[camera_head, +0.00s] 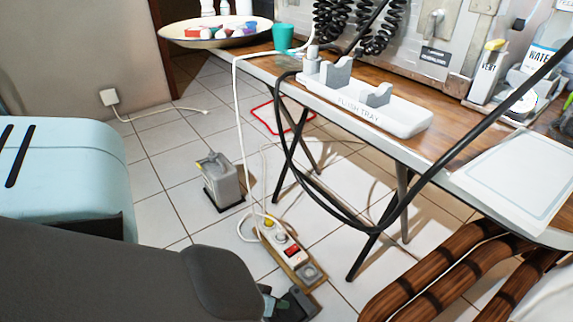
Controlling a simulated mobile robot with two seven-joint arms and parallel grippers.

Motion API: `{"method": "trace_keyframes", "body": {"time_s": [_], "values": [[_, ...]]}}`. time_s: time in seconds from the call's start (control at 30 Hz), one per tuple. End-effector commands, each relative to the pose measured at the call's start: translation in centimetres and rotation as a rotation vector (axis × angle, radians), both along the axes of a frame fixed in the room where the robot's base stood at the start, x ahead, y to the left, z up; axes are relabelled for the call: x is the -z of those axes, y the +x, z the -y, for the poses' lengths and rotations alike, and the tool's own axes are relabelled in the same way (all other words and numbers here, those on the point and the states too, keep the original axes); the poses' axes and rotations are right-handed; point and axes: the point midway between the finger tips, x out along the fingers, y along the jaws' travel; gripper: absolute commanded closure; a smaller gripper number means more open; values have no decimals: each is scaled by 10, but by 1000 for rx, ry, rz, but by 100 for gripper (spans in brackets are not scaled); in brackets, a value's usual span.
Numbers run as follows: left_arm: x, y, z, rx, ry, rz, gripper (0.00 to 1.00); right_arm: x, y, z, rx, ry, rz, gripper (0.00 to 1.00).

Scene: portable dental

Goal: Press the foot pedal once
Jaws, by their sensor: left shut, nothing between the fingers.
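My left gripper (290,302) is at the bottom edge of the view, behind my dark grey arm. It is shut and empty, below and to the right of the grey device and apart from it. Much of the gripper is hidden by the arm and the frame edge. My right gripper is not in view.
A power strip (287,252) with a red switch lies on the floor, close to my left gripper. A folding table (440,140) carries a flush tray (372,108); black hose and white cables hang down. A red outline (262,121) marks the floor.

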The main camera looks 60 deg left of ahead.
Motion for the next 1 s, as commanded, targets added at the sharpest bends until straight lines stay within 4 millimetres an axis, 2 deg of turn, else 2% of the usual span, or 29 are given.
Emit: {"method": "trace_keyframes", "body": {"time_s": [0.1,0.3,1.0], "values": [[16,0,0,0,-1,-2,100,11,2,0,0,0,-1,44],[26,0,0,0,0,0,100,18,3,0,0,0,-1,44],[28,0,0,0,0,0,100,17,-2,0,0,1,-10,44]]}}
